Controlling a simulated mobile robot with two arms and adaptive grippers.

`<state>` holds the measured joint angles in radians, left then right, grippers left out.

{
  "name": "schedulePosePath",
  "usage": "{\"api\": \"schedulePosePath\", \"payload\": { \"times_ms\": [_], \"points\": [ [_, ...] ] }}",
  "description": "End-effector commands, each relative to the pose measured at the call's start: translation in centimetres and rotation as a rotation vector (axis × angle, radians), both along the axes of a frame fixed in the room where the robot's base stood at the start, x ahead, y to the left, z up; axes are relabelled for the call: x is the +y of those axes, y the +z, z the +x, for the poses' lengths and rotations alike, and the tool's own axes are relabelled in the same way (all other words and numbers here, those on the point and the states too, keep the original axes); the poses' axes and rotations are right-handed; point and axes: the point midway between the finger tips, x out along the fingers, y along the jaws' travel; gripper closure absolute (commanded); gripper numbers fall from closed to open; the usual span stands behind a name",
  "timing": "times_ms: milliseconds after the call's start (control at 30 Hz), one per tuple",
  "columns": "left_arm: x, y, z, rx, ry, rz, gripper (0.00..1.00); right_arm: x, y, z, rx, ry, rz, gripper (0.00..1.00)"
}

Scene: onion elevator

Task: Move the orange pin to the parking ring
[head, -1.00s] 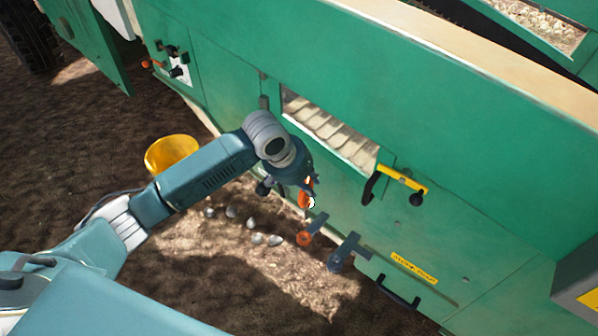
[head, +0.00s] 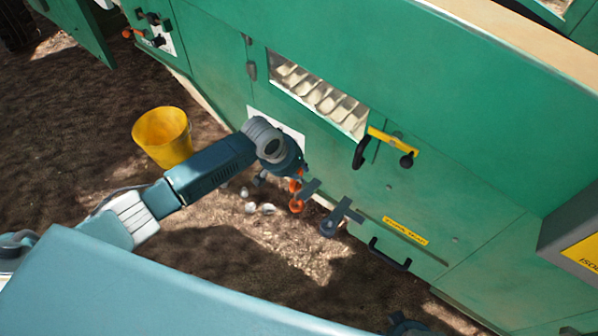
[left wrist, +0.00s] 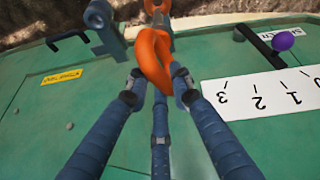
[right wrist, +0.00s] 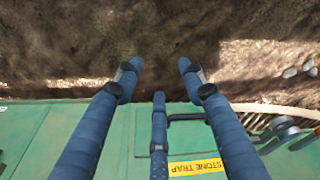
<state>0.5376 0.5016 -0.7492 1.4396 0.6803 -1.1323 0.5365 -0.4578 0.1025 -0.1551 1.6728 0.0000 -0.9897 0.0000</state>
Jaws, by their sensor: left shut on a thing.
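My left gripper (left wrist: 158,85) is shut on the orange pin (left wrist: 152,60), a loop-shaped piece between its fingertips. In the head view the pin (head: 295,186) shows small beside the left gripper (head: 282,181), partly hidden by it. Just below the pin, a grey bracket (head: 311,187) ends in an orange round part (head: 296,206). A second grey bracket with a round grey end (head: 328,229) is to the right. I cannot tell which is the parking ring, or whether the pin touches either. My right gripper (right wrist: 157,75) is open and empty above the soil.
The green machine side (head: 440,190) carries a yellow-barred handle (head: 393,141), a black handle (head: 390,254) and a stone trap label (right wrist: 196,167). A scale plate (left wrist: 262,95) and purple knob (left wrist: 283,41) are near the left gripper. A yellow bucket (head: 163,138) stands on the soil.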

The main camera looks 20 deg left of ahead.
Motion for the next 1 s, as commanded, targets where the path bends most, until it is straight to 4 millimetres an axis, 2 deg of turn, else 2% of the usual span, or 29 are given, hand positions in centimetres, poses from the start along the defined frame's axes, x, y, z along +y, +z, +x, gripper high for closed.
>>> {"api": "schedulePosePath", "payload": {
  "times_ms": [1000],
  "points": [
    [0.0,-0.8,0.1,-0.001,0.000,0.000,1.00,0.1,3.8,1.4,-0.022,-0.004,0.002,0.60]
  ]
}}
